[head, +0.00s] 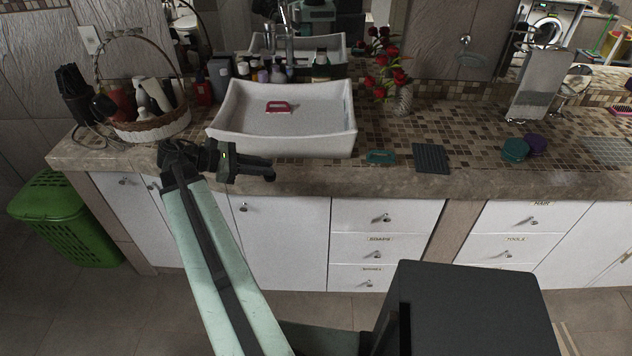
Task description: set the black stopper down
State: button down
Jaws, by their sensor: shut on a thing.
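My gripper (268,169) is in front of the white basin, near the counter's front edge, and points to the right. Its jaws are shut on a dark thing, which I take to be the black stopper. The stopper is too small and too dark against my dark fingers to make out its outline. I cannot tell how high above the counter (310,182) the gripper is. No other black stopper shows on the counter.
The white basin (290,147) holds a red-handled thing (278,107). A wicker basket (152,128) of bottles stands left. Right of the basin are a teal block (381,157), a dark ridged mat (431,158) and teal and purple round things (515,150). Tiles between them are bare.

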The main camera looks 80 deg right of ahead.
jog(key=s+d, duration=0.3)
jog(key=s+d+f+b, duration=0.1)
jog(key=s+d, duration=0.2)
jog(key=s, duration=0.1)
jog(key=s+d, duration=0.3)
jog(key=shift+s+d+f, duration=0.2)
jog(key=shift+s+d, duration=0.1)
jog(key=shift+s, duration=0.1)
jog(key=f+b, duration=0.2)
jog(key=s+f+b, duration=0.1)
jog(key=shift+d+f+b, duration=0.2)
jog(key=shift+d+b, duration=0.15)
jog(key=shift+f+b, duration=0.35)
jog(key=shift+r, duration=0.25)
jog(key=shift+f, duration=0.2)
jog(key=c, duration=1.3)
grip_release()
jog(key=shift+r, duration=0.15)
